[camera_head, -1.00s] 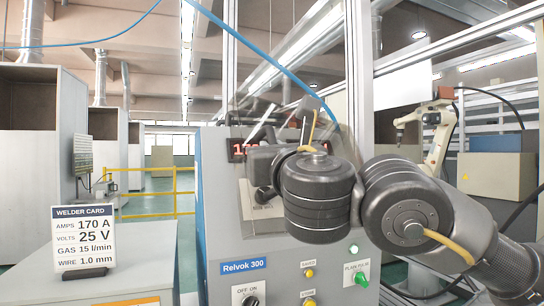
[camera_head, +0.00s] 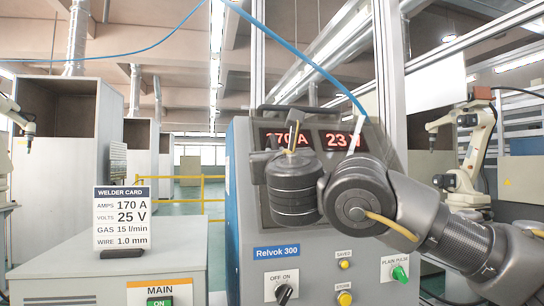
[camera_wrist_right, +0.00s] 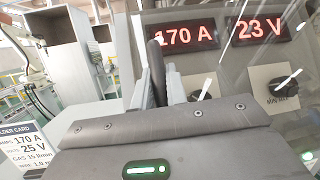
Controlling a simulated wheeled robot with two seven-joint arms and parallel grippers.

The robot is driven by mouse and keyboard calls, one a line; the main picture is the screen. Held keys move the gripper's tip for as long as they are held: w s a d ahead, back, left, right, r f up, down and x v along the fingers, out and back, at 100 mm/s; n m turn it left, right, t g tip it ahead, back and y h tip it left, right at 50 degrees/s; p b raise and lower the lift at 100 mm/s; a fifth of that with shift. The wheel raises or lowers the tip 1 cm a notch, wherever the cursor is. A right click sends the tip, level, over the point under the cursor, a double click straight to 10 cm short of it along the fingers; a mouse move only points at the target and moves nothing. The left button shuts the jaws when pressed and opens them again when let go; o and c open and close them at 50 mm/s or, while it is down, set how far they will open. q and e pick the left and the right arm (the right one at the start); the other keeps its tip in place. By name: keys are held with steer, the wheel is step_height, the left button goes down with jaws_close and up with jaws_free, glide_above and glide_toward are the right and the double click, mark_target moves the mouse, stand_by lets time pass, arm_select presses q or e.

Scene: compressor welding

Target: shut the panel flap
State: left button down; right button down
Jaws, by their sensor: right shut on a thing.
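The grey-blue welder (camera_head: 330,265) stands ahead, with red readouts (camera_head: 335,142) of 170 A and 23 V. The clear panel flap is hard to make out; a faint slanting pane edge shows before the readouts in the right wrist view. My right gripper (camera_wrist_right: 157,88) is shut on a dark upright bar (camera_wrist_right: 156,58), in front of the panel and left of the readouts. I cannot see how the bar joins the flap. In the head view my right wrist hides the fingertips and part of the panel. My left gripper is not in view.
Panel knobs (camera_wrist_right: 285,82) sit below the readouts. An ON/OFF switch (camera_head: 283,290) and a green knob (camera_head: 400,273) are lower on the welder. A welder card (camera_head: 121,220) stands on a cabinet at left. A frame post (camera_head: 388,70) rises behind the welder.

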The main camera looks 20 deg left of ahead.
steer(key=c, duration=1.4)
jaws_free()
